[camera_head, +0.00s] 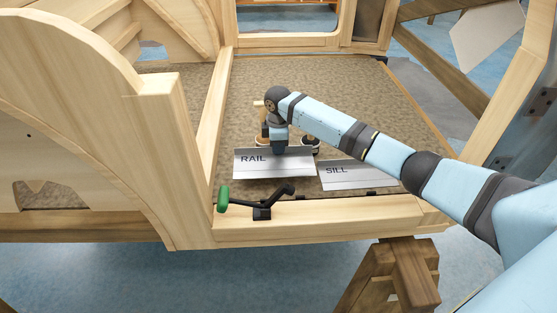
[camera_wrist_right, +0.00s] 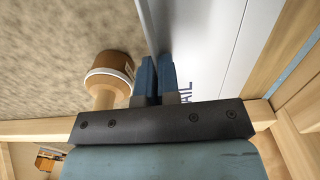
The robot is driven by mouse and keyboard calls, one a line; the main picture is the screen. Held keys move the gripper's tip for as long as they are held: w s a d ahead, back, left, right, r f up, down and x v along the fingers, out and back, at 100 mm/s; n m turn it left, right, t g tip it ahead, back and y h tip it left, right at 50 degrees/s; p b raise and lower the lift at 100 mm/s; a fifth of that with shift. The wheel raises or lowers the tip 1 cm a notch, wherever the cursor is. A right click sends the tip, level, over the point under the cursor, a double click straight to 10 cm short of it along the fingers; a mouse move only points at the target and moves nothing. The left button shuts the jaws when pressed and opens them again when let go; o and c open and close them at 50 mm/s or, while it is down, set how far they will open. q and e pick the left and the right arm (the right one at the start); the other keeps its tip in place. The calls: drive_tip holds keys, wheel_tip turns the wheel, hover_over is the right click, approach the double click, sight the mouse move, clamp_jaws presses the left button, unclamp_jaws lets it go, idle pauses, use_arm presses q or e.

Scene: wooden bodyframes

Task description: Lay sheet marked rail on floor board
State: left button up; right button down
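The grey sheet marked RAIL (camera_head: 258,168) is at the front of the brown floor board (camera_head: 345,105), left of the sheet marked SILL (camera_head: 357,182). My right gripper (camera_head: 279,150) points down at the RAIL sheet's back edge. In the right wrist view its blue fingers (camera_wrist_right: 158,78) are closed around the thin edge of the pale RAIL sheet (camera_wrist_right: 205,45). The sheet looks tilted or folded along its length. I cannot tell whether its lower edge touches the board. My left gripper is not in view.
A black lever with a green knob (camera_head: 223,199) stands at the front sill (camera_head: 320,219). A brown round thing with a pale band (camera_wrist_right: 109,72) stands close beside my right fingers. Wooden frame posts rise at left and right. The board behind is mostly clear.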

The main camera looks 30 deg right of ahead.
sight(278, 159)
wheel_tip(278, 159, down, 4)
drive_tip(key=shift+r+b, duration=0.2)
drive_tip(key=shift+b, duration=0.25)
drive_tip(key=shift+f, duration=0.8)
drive_tip(key=c, duration=1.4)
unclamp_jaws()
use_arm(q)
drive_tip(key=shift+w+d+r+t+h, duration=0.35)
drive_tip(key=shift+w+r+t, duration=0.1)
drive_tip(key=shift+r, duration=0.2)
use_arm(e)
drive_tip(key=shift+o, duration=0.2)
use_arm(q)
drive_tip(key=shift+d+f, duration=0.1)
use_arm(e)
wheel_tip(278, 159, up, 2)
drive_tip(key=shift+r, duration=0.2)
wheel_tip(278, 159, up, 9)
drive_tip(key=p, duration=0.2)
drive_tip(key=shift+r+p, duration=0.1)
drive_tip(key=shift+p, duration=0.3)
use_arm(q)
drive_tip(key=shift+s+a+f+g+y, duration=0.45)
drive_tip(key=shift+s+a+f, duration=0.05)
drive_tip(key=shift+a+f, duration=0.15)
use_arm(e)
drive_tip(key=shift+r, duration=0.35)
